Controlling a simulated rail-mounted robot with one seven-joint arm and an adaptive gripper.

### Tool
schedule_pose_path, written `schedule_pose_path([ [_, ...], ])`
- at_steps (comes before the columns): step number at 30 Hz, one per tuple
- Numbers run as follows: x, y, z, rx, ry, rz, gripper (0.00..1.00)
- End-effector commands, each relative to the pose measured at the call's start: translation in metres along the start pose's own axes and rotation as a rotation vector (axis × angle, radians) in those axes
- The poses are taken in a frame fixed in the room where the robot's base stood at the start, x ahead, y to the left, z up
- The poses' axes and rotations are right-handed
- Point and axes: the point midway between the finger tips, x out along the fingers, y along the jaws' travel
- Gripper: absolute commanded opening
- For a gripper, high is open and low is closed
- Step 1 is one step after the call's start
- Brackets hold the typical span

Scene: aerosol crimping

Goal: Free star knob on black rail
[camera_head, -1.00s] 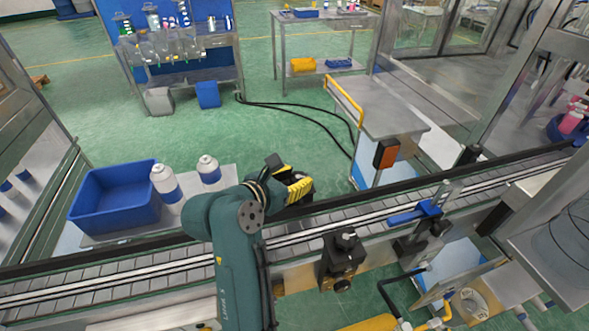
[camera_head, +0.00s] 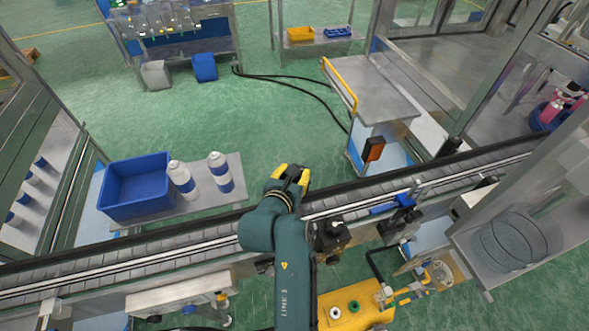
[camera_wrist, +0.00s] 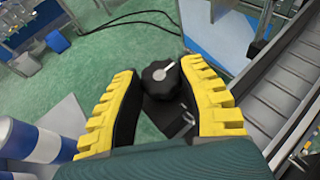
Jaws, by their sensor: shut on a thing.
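My gripper (camera_head: 290,174) has yellow ribbed fingers with black pads and stands over the far side of the conveyor, by its black rail (camera_head: 412,164). In the wrist view, a black star knob (camera_wrist: 160,77) with a pale metal pin across its top sits between the fingers (camera_wrist: 165,72). The fingers are shut on the knob. A black bracket (camera_wrist: 168,118) shows just below the knob. In the head view the knob is hidden by my gripper and arm.
Two white-and-blue cans (camera_head: 182,180) stand beside a blue bin (camera_head: 136,186) on a side table to the left. A black block with a knob (camera_head: 330,232) is on the conveyor's near side. A metal cart (camera_head: 372,98) stands beyond the conveyor.

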Motion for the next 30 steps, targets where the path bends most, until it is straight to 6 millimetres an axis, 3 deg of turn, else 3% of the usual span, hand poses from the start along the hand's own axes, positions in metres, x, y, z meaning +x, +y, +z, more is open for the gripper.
schedule_pose_path([
  [6, 0.002, -0.001, -0.007, -0.003, 0.012, -0.004, 0.04],
  [7, 0.002, -0.001, -0.007, -0.003, 0.012, -0.004, 0.46],
  [11, 0.001, -0.001, -0.005, -0.002, 0.008, -0.003, 0.71],
  [22, -0.005, 0.0, -0.003, -0.001, 0.004, -0.002, 0.71],
  [26, -0.028, 0.0, -0.003, -0.001, 0.003, -0.001, 0.71],
  [30, -0.065, 0.0, -0.003, -0.002, 0.003, -0.001, 0.71],
])
